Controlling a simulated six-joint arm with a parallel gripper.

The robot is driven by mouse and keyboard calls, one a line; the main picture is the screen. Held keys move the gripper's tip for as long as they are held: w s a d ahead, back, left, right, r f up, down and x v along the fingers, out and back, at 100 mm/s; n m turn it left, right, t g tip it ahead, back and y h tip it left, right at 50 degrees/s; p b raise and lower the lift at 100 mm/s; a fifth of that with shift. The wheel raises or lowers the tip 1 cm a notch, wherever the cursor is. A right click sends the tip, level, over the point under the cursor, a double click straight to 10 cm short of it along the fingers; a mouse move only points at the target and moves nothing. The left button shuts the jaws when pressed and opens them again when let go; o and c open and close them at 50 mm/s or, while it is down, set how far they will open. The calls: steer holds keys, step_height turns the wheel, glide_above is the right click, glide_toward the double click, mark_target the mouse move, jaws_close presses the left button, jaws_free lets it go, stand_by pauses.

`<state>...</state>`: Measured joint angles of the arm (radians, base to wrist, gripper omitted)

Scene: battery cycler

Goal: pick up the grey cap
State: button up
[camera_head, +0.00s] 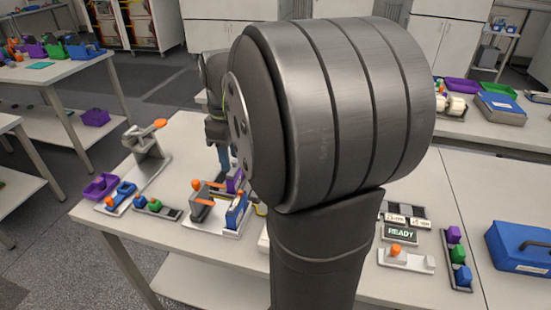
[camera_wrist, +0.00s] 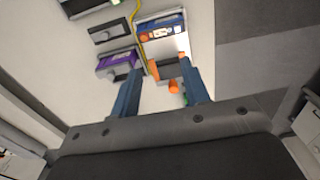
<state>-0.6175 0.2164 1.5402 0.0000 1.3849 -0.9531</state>
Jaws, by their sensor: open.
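A dark grey block with orange ends (camera_wrist: 169,70) lies between my finger tips in the wrist view, with an orange knob beside it. It seems to be the dark grey block (camera_head: 202,207) on the white fixture (camera_head: 196,226) in the head view. I cannot tell for sure which grey part is the cap. Another grey block with a round knob (camera_wrist: 110,33) sits at upper left in the wrist view. My gripper (camera_wrist: 160,68) is open, its blue fingers apart and apparently holding nothing. In the head view my arm hides much of it; a blue finger (camera_head: 224,158) shows.
A purple block (camera_wrist: 119,61) is close to my left finger. A blue block (camera_wrist: 160,22) and a yellow cable lie beyond. A grey stand with an orange top (camera_head: 147,141), a purple bin (camera_head: 100,186) and a READY display (camera_head: 401,233) are on the table.

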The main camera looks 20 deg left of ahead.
steer(key=w+d+f+n, duration=0.1)
steer(key=w+f+n, duration=0.15)
steer(key=w, duration=1.05)
steer(key=shift+n, duration=0.25)
step_height(320, 180, down, 17)
steer(key=shift+w+d, duration=0.15)
jaws_close()
